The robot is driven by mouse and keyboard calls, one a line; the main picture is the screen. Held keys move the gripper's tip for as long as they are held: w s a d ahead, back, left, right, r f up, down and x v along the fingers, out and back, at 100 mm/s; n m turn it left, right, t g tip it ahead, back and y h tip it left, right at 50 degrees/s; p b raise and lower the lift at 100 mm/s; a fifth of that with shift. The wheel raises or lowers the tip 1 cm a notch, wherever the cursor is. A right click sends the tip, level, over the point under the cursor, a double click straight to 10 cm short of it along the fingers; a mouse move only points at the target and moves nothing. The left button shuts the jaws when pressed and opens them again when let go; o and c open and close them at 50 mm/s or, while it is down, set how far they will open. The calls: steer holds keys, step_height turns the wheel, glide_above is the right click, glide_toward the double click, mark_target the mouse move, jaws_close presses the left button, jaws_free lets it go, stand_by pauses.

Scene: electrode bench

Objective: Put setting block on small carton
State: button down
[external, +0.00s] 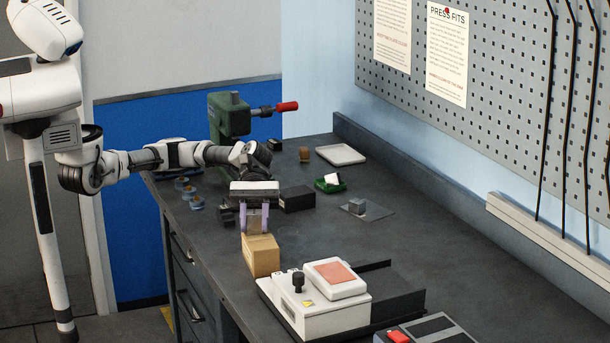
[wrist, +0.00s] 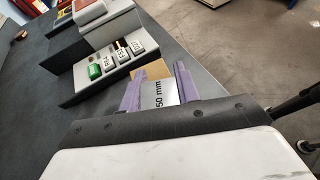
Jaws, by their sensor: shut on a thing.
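The setting block (wrist: 160,95) is a pale grey block marked "50 mm" between my purple fingers in the wrist view. In the external view it shows only as a small grey patch (external: 255,220) between the fingers. My gripper (external: 256,228) is shut on it, fingers pointing down over the small carton (external: 261,258). The small carton is a tan box near the bench's left edge; part of its top also shows beyond the block in the wrist view (wrist: 152,70). Whether the block touches the carton's top, I cannot tell.
A white device with a pink pad (external: 336,278) stands close to the right of the carton. A black box (external: 297,199) lies behind my gripper. A grey cube (external: 357,206) sits on a dark mat further right.

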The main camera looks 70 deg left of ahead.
mark_target(253, 211)
steer(key=c, duration=1)
jaws_free()
steer(key=shift+c, duration=0.2)
steer(key=shift+r+p, duration=0.25)
steer(key=shift+p, duration=0.2)
steer(key=shift+b+v, duration=1.4)
steer(key=shift+v, duration=2.3)
steer(key=shift+f, duration=0.15)
